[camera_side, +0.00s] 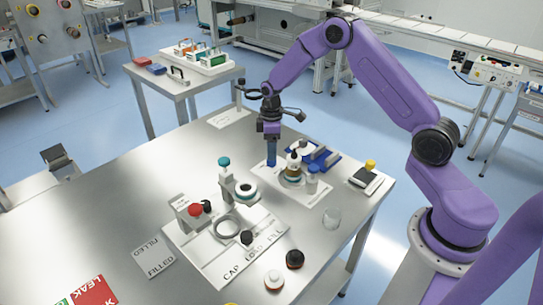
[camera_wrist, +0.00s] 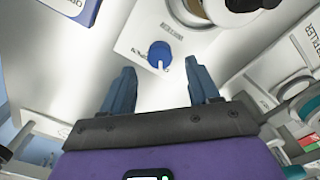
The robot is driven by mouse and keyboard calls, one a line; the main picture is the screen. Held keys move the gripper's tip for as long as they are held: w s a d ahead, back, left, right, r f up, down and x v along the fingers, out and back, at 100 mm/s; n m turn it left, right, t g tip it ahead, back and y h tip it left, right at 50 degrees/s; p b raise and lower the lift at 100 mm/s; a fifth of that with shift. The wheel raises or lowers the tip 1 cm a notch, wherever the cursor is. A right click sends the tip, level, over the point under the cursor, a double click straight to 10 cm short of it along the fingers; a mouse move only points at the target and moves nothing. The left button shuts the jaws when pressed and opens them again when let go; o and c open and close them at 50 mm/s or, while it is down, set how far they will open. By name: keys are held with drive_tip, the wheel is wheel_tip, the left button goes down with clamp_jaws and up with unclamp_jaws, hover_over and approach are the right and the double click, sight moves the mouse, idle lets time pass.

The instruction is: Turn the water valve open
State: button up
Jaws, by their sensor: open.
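The water valve is a round blue knob (camera_wrist: 160,50) with a white pointer line, on a white panel (camera_wrist: 135,32) with printed lettering in the wrist view. The lettering is too small to read surely. My gripper (camera_wrist: 159,72) is open, its two blue fingers apart, with the knob showing between and beyond the fingertips. Nothing is between the fingers. In the side view my gripper (camera_side: 271,162) points down over the left end of the white plate (camera_side: 302,198); I cannot make out the knob there. Whether the fingertips touch the panel is unclear.
A bottle (camera_side: 293,165) and a blue rack (camera_side: 320,155) stand close right of my gripper. A teal-capped filling station (camera_side: 224,165) stands front left. The table's left part is mostly clear.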

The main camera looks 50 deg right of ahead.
sight(272, 162)
drive_tip(key=shift+f, duration=2)
drive_tip(key=c, duration=1)
drive_tip(key=shift+c, duration=0.2)
